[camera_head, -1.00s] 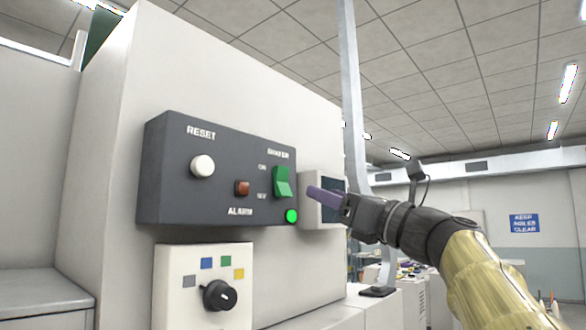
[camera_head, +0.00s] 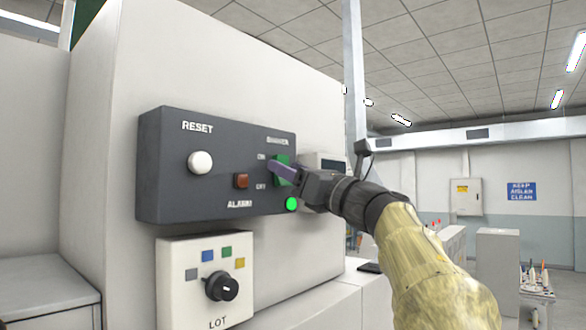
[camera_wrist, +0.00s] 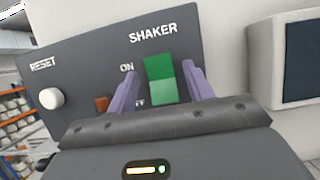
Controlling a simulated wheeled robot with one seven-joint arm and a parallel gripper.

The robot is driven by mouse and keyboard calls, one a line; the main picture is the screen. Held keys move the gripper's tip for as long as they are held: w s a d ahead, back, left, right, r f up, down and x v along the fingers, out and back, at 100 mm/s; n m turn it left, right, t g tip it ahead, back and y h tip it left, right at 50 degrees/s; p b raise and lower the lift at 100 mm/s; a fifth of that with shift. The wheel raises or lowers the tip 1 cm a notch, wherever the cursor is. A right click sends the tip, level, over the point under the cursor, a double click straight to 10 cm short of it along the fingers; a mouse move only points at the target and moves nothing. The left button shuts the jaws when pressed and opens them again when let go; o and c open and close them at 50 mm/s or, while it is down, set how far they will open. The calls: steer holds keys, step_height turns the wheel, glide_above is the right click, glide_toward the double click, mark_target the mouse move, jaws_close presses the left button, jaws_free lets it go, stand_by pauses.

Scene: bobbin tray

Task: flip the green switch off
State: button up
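The green shaker switch (camera_head: 282,163) is on the dark control panel (camera_head: 165,150), between ON and OFF labels, partly hidden behind my gripper in the head view. In the wrist view the green switch (camera_wrist: 160,80) stands between my two purple fingers, with a darker upper part and a lighter lower part. My gripper (camera_head: 273,168) points at the panel; its fingers (camera_wrist: 162,88) are apart, one on each side of the switch, with nothing clearly held. Whether a finger touches the switch cannot be told.
A white RESET button (camera_head: 201,162) and a red-brown ALARM button (camera_head: 240,181) share the panel to the left. Below is a box with a black LOT knob (camera_head: 222,287). A small screen unit (camera_wrist: 300,55) is to the right.

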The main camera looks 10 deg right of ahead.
steer(key=c, duration=0.9)
steer(key=shift+o, duration=0.2)
steer(key=shift+f, duration=0.1)
steer(key=b, duration=0.4)
steer(key=shift+f+t+y, duration=0.3)
steer(key=shift+t, duration=0.1)
steer(key=t+b, duration=0.1)
steer(key=b, duration=0.2)
steer(key=y+b, duration=0.1)
steer(key=b, duration=0.2)
steer(key=shift+f+t+b, duration=0.25)
steer(key=shift+t+b, duration=0.1)
steer(key=shift+t, duration=0.05)
steer(key=shift+r+t+y+b, duration=0.15)
steer(key=shift+t+y+b, duration=0.15)
steer(key=shift+y+b, duration=0.15)
steer(key=o, duration=1)
